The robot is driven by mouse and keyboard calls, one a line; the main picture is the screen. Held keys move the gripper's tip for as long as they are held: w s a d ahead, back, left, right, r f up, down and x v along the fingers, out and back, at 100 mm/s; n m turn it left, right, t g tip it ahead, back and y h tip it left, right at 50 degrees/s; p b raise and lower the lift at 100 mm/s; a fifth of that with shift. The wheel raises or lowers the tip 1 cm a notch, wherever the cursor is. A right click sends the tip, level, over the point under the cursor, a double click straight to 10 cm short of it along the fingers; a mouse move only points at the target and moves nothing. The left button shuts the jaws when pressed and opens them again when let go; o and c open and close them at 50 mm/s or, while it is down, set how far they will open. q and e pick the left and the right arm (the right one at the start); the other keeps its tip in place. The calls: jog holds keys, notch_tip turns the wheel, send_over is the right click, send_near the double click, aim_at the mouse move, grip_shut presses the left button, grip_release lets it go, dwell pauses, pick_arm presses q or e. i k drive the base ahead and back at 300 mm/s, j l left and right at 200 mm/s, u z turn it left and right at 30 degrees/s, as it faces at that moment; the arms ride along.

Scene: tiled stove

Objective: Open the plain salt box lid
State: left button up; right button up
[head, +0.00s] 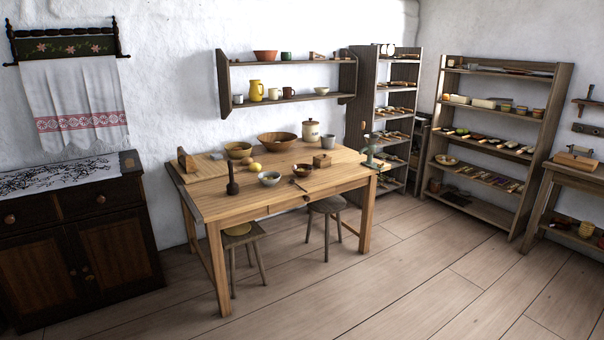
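A small plain wooden box (321,160) sits on the right part of the wooden table (225,200); it looks closed, and it may be the plain salt box. Another small wooden piece (317,55) stands on the top board of the wall shelf, too small to make out. I cannot tell for certain which one is the salt box, and its lid seam is not clear at this distance. Neither of my grippers shows in the head view.
Around the box stand bowls (277,141), a lidded crock (311,131), a grey cup (329,141) and a dark bottle-shaped thing (232,181). Stools (327,206) are under the table's front edge. A dark cabinet (80,245) stands left. The floor (420,275) in front is clear.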

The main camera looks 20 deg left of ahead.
aim_at(323, 157)
jog(key=i+j+z, duration=0.15)
jog(key=i+j, duration=0.15)
jog(key=i, duration=0.4)
jog(key=i+j+z, duration=0.1)
jog(key=i+j, duration=0.25)
jog(key=i, duration=0.3)
jog(key=i+j+z, duration=0.15)
jog(key=i+j, duration=0.3)
jog(key=i, duration=0.25)
jog(key=i+j+z, duration=0.15)
jog(key=i+j, duration=0.35)
jog(key=i, duration=0.1)
